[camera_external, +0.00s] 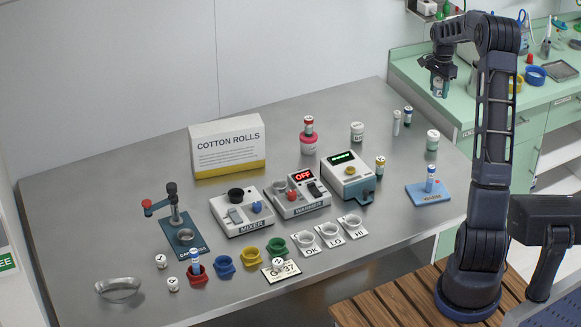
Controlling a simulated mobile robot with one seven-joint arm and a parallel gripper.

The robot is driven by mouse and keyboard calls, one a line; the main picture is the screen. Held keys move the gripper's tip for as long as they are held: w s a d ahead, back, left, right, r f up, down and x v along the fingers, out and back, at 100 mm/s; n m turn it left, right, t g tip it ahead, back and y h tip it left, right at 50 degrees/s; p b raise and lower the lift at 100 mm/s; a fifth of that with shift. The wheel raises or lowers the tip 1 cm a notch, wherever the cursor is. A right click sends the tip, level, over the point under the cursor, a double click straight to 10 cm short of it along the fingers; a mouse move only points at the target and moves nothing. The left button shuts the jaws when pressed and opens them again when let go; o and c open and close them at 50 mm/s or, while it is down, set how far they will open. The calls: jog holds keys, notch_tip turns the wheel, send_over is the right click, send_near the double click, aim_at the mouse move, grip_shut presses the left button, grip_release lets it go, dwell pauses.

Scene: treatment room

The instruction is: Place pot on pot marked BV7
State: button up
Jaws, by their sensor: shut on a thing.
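My gripper (438,70) is high at the upper right, in front of the green counter. It is shut on a small pot (440,87) and holds it upright in the air, clear of the steel table. A white pot (357,131) with a dark label stands at the back of the table. Another white pot (432,140) with a green top stands near the right edge, below my gripper. A pink pot (308,146) has a red-capped vial (308,126) standing on it. The pot labels are too small to read, so I cannot tell which is BV7.
A cotton rolls box (228,146), mixer (241,213), warmer (298,194) and another device (347,177) fill the table's middle. Vials (396,122) stand near the white pots. A blue stand (428,194) sits at the right. Coloured cups (225,267) line the front. The left rear is clear.

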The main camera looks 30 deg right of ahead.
aim_at(434, 133)
notch_tip(434, 133, down, 16)
jog(key=shift+r, duration=0.25)
dwell(0.3)
jog(key=shift+f, duration=0.1)
jog(key=o, duration=1)
jog(key=shift+c, duration=0.2)
